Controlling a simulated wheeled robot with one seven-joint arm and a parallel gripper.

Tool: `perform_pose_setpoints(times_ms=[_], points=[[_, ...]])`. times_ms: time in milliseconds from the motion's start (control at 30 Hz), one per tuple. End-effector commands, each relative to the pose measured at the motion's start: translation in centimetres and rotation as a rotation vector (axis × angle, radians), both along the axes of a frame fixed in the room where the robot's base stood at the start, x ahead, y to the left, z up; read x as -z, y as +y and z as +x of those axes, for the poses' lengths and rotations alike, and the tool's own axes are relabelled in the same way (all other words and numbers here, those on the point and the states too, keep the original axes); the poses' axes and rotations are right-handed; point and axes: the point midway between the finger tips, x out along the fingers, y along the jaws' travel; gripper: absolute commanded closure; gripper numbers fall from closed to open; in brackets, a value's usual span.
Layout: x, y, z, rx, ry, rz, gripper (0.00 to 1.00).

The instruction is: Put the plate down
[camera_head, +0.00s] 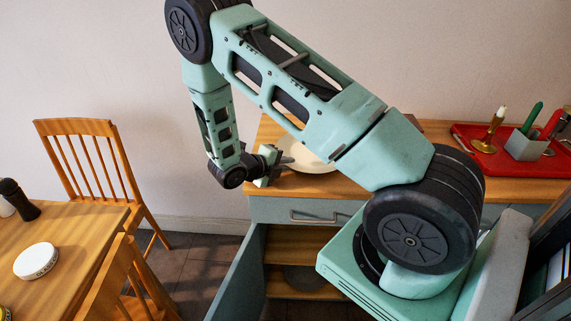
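The plate (306,153) is cream-white and round. It is at the left part of the wooden counter top, and my arm covers its upper and right parts. My gripper (286,161) is at the plate's left edge, and its fingers look closed on the rim. The fingers are small in view. I cannot tell whether the plate touches the counter or is held just above it.
The counter (350,187) has a red tray (490,165) with several items at right. Below, a cabinet door (240,277) stands open, with a dark round thing (303,279) inside. A table (75,235) and wooden chairs (85,130) are at left.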

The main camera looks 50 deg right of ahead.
Motion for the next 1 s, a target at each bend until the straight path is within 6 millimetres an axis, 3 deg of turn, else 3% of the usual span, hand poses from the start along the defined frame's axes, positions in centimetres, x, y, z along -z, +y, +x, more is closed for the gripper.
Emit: perform_pose_setpoints(times_ms=[133, 233, 633, 867, 1000], points=[[-0.4, 0.0, 0.0, 0.000, -0.001, 0.000, 0.88], [-0.7, 1.1, 0.2, -0.003, -0.003, 0.001, 0.88], [-3.9, 8.3, 0.7, -0.003, -0.003, 0.001, 0.88], [-5.1, 10.6, 0.8, 0.001, -0.002, 0.001, 0.88], [-6.1, 12.2, -0.1, 0.064, -0.089, 0.051, 0.88]])
